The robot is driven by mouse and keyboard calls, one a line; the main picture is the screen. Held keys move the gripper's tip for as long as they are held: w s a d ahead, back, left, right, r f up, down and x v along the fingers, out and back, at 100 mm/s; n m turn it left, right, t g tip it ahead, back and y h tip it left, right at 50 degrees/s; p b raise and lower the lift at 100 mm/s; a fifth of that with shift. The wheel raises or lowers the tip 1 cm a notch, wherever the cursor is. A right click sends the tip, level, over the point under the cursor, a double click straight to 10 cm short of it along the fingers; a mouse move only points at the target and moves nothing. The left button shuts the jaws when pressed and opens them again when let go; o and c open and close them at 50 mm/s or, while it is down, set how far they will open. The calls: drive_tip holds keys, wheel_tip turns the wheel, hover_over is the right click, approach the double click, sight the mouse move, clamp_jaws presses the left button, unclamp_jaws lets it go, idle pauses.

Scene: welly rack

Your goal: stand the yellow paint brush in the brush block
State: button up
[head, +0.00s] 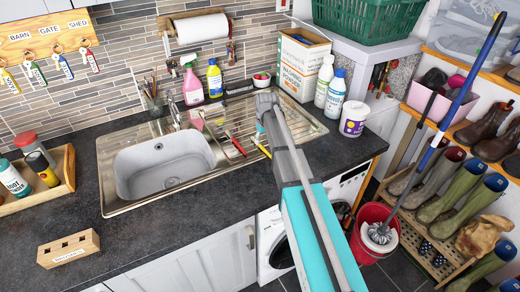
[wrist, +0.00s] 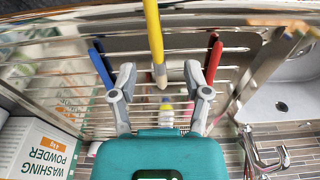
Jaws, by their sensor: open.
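The yellow paint brush (head: 262,148) lies on the ribbed steel drainer right of the sink, partly hidden by my arm. In the wrist view the yellow paint brush (wrist: 154,40) runs down from the top edge between my two fingers, with clear gaps on both sides. In the head view my gripper (head: 262,122) hangs over the drainer. The wooden brush block (head: 68,249), with dark holes in its top, stands on the dark counter at the front left.
The sink basin (head: 163,170) lies between the drainer and the block. A wooden caddy (head: 60,176) stands left. The front left counter is mostly clear.

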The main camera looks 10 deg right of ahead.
sight(262, 147)
drive_tip(key=shift+f, duration=0.1)
drive_tip(key=shift+w+f+b, duration=0.25)
drive_tip(key=shift+f+b, duration=1)
drive_tip(key=shift+b, duration=0.05)
drive_tip(key=shift+w+f+b, duration=0.25)
drive_tip(key=shift+f+b, duration=1)
clamp_jaws()
